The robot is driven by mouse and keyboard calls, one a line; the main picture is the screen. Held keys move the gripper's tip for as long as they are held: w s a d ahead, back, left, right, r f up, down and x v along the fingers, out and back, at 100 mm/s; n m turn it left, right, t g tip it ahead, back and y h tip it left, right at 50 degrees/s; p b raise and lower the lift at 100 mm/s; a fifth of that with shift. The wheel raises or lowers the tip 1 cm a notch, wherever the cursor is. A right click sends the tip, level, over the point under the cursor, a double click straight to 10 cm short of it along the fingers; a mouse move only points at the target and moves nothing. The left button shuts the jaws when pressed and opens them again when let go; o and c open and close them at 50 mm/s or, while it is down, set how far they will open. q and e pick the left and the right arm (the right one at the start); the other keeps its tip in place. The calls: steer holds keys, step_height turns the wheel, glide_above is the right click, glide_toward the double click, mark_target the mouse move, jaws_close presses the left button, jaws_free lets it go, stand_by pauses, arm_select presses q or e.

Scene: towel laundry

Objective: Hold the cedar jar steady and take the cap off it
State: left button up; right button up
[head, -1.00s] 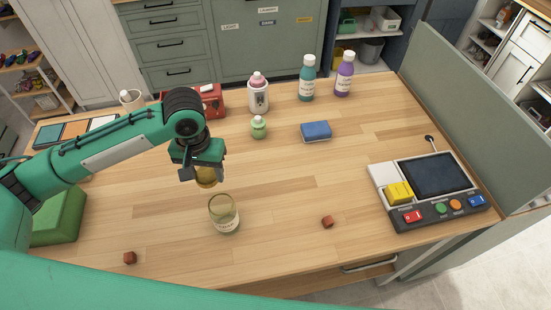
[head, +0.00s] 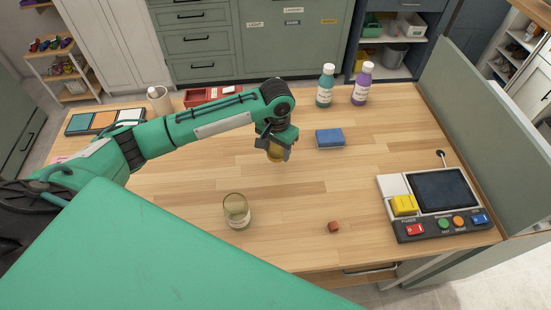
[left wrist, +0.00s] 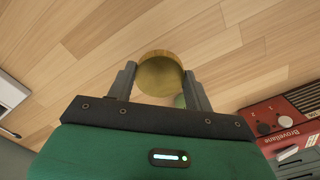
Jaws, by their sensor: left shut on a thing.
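The cedar jar (head: 236,212) is a small clear glass jar with a pale label, standing upright on the table with its top uncovered. My left gripper (head: 276,154) is shut on the round gold cap (head: 275,150), holding it up and to the right of the jar, well apart from it. In the left wrist view the cap (left wrist: 160,73) sits between the two fingers of the left gripper (left wrist: 158,75). My right gripper is not in view, and nothing grips the jar.
A small red-brown cube (head: 333,227) lies right of the jar. A blue sponge (head: 329,138) and the teal (head: 325,88) and purple (head: 362,86) bottles are farther back. A control panel (head: 440,200) stands at right. The table between jar and panel is mostly clear.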

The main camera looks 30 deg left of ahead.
mark_target(277, 151)
arm_select(q)
steer(key=shift+f+p, duration=0.65)
steer(key=shift+f, duration=2.85)
steer(key=shift+f, duration=0.1)
steer(key=o, duration=1.1)
steer(key=shift+c, duration=0.2)
steer(key=shift+r, duration=0.2)
step_height(277, 151, up, 10)
steer(key=shift+r+b, duration=0.25)
steer(key=shift+b, duration=0.95)
steer(key=shift+r, duration=0.7)
